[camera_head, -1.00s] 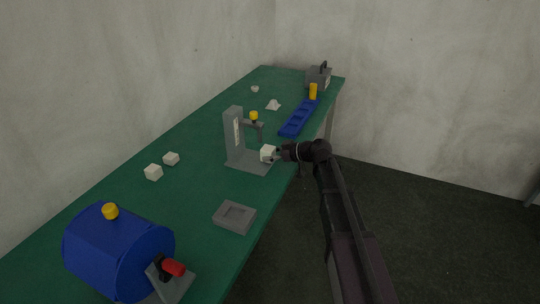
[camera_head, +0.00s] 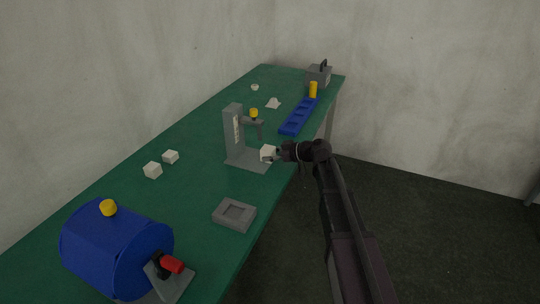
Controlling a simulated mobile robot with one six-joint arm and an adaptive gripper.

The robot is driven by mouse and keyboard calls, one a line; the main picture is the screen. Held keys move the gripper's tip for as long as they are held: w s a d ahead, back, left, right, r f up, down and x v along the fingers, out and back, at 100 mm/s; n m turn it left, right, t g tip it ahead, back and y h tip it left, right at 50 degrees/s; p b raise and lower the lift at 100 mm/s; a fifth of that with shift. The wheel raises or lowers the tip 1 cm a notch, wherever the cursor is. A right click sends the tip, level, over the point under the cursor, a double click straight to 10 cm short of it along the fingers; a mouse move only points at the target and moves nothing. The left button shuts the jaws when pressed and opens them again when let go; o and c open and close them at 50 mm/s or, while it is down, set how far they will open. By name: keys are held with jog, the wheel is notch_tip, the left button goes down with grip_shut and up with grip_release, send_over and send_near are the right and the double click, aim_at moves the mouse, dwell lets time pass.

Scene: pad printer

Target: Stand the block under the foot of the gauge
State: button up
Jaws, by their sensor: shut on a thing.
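The gauge (camera_head: 234,135) is a grey upright column on a flat grey base plate (camera_head: 248,162), with a short arm, a yellow knob (camera_head: 254,113) and a thin dark foot (camera_head: 261,131) hanging over the plate. My gripper (camera_head: 275,154) comes in from the right and is shut on a white block (camera_head: 267,153). The block is at the right side of the base plate, just below and slightly right of the foot. I cannot tell whether it touches the plate. My fingers hide its right side.
A grey recessed tray (camera_head: 234,215) and a blue drum machine (camera_head: 117,250) with a red-handled lever stand nearer. A blue slotted rack (camera_head: 299,117), yellow cylinder (camera_head: 313,90) and grey box (camera_head: 319,76) stand at the back.

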jog(key=shift+f, duration=0.1)
jog(key=o, duration=0.9)
jog(key=shift+r+p, duration=3)
jog(key=shift+r, duration=0.05)
